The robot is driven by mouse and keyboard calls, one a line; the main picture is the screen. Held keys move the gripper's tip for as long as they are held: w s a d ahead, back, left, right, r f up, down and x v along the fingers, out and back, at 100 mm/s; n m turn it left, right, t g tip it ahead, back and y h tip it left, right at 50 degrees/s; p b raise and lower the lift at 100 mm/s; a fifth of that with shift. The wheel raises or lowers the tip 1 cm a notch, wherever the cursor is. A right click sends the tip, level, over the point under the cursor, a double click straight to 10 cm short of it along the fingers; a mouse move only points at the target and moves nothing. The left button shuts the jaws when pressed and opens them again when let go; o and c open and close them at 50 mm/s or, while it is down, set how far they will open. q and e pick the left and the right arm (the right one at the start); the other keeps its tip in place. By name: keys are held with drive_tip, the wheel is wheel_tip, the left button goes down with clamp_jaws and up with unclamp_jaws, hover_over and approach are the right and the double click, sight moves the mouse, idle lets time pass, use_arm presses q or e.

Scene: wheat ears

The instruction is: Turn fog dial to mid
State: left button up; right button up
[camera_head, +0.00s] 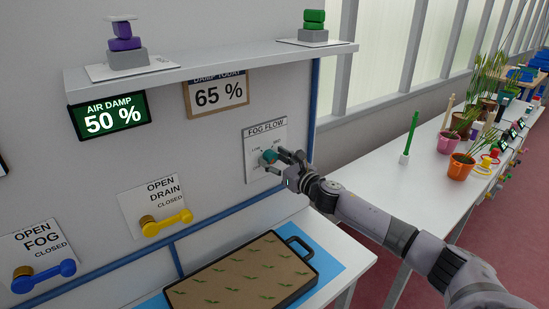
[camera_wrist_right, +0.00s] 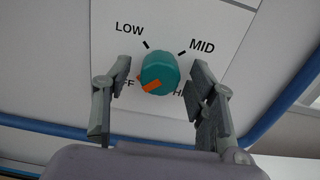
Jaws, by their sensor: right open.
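The fog dial (camera_head: 269,156) is a teal knob on the white FOG FLOW plate (camera_head: 255,135) on the wall. In the right wrist view the dial (camera_wrist_right: 160,70) has an orange pointer (camera_wrist_right: 149,86) at its lower left, on the side of the partly hidden OFF label. The MID label (camera_wrist_right: 202,47) is at the dial's upper right and LOW at its upper left. My right gripper (camera_head: 283,160) is open, its fingers (camera_wrist_right: 160,74) on either side of the dial with gaps visible. The HIGH label is partly hidden by a finger. My left gripper is out of view.
A shelf (camera_head: 220,62) juts out above the plate. The damp display (camera_head: 110,116) reads 50 %; the card (camera_head: 216,94) reads 65 %.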

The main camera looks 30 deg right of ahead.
drive_tip(key=c, duration=1.1)
drive_tip(key=shift+c, duration=0.2)
